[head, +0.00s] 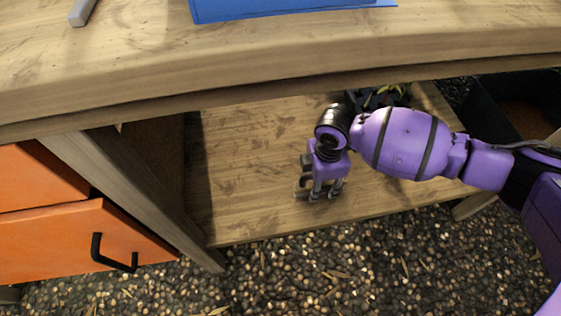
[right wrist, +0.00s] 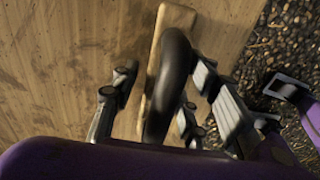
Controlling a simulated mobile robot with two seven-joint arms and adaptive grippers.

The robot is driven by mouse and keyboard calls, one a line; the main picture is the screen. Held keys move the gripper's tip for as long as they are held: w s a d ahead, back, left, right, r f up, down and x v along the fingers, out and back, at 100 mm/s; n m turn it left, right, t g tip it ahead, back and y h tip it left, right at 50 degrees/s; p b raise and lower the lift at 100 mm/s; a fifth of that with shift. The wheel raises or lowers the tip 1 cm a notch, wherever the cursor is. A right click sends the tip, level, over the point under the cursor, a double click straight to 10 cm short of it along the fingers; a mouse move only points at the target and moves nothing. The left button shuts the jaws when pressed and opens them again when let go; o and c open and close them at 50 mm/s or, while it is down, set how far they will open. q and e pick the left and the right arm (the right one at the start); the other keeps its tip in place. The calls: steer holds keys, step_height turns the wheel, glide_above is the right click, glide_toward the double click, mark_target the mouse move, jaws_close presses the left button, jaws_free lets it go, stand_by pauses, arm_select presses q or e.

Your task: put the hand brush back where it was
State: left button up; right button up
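The hand brush (right wrist: 172,80) shows in the right wrist view as a pale wooden strip with a thick black curved part. It lies on the wooden lower shelf (head: 250,160) near the shelf's front edge. My right gripper (head: 322,194) points down just over this shelf in the head view. In the right wrist view the right gripper (right wrist: 163,88) has its fingers apart on either side of the brush, with a gap on the left. The gripper hides most of the brush in the head view.
The tabletop (head: 300,45) overhangs the shelf, with a blue flat item (head: 270,8) and a grey bar (head: 82,12) on it. Orange drawers (head: 80,240) stand left, a dark planter-like box (head: 485,110) right. Gravel (head: 400,260) lies in front. The shelf's left part is clear.

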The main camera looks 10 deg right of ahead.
steer(key=shift+r, duration=0.1)
step_height(320, 180, up, 11)
steer(key=p, duration=0.4)
steer(key=shift+p, duration=0.35)
steer(key=shift+r, duration=0.55)
arm_select(q)
steer(key=shift+n, duration=0.3)
step_height(320, 180, up, 5)
steer(key=shift+d+f, duration=0.1)
steer(key=shift+d, duration=0.05)
